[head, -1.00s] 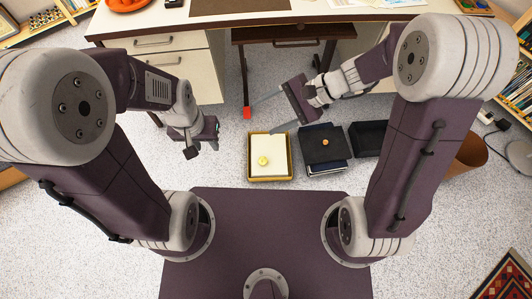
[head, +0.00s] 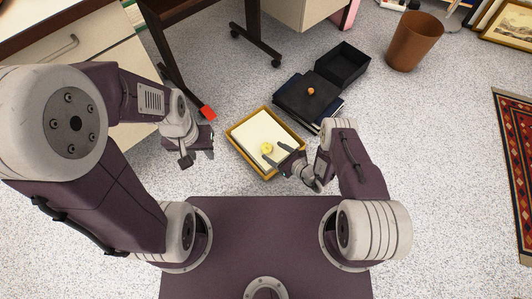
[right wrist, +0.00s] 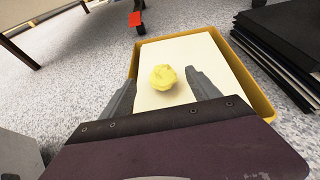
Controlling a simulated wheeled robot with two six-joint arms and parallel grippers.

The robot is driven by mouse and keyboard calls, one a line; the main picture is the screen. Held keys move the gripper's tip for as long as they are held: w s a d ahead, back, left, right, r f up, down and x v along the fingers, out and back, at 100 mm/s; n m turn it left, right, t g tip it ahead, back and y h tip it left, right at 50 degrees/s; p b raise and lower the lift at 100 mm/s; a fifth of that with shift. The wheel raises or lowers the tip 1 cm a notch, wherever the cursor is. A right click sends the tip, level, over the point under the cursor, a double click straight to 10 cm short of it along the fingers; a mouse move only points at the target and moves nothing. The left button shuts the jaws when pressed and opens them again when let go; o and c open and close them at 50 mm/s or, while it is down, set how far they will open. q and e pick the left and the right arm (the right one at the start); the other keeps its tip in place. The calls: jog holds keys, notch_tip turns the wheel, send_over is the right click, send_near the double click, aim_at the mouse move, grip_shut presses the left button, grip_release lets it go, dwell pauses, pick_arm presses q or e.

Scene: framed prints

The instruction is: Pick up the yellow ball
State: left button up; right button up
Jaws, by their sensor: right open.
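The yellow ball (head: 267,148) sits on the pale sheet inside a yellow-framed tray (head: 236,142) on the floor. It looks faceted, like crumpled paper, in the right wrist view (right wrist: 163,77). My right gripper (head: 280,156) is open at the tray's near right side, its fingers pointing toward the ball. In the right wrist view the ball shows just beyond and between the two fingertips (right wrist: 160,82), not gripped. My left gripper (head: 198,152) hangs left of the tray, apart from it; its jaw gap is not clear.
A dark stack (head: 308,97) with a small orange ball (head: 310,91) stands behind the tray, beside an open black box (head: 343,66). A brown bin (head: 414,42) is further right. A desk and drawers (head: 95,70) stand at left.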

aim_at(269, 149)
jog(key=b+x, duration=0.3)
jog(key=shift+w+a+f, duration=0.1)
jog(key=shift+a+f, duration=0.05)
jog(key=shift+f, duration=0.05)
jog(key=shift+w+a+r, duration=0.1)
jog(key=shift+w+a, duration=0.1)
jog(key=b+x, duration=0.2)
jog(key=f+b+x, duration=0.1)
jog(key=b+x, duration=0.1)
jog(key=b, duration=0.1)
jog(key=shift+w+f, duration=0.1)
jog(key=shift+w, duration=0.15)
jog(key=shift+w+a, duration=0.15)
jog(key=shift+a, duration=0.05)
jog(key=shift+r, duration=0.2)
jog(key=c, duration=1.4)
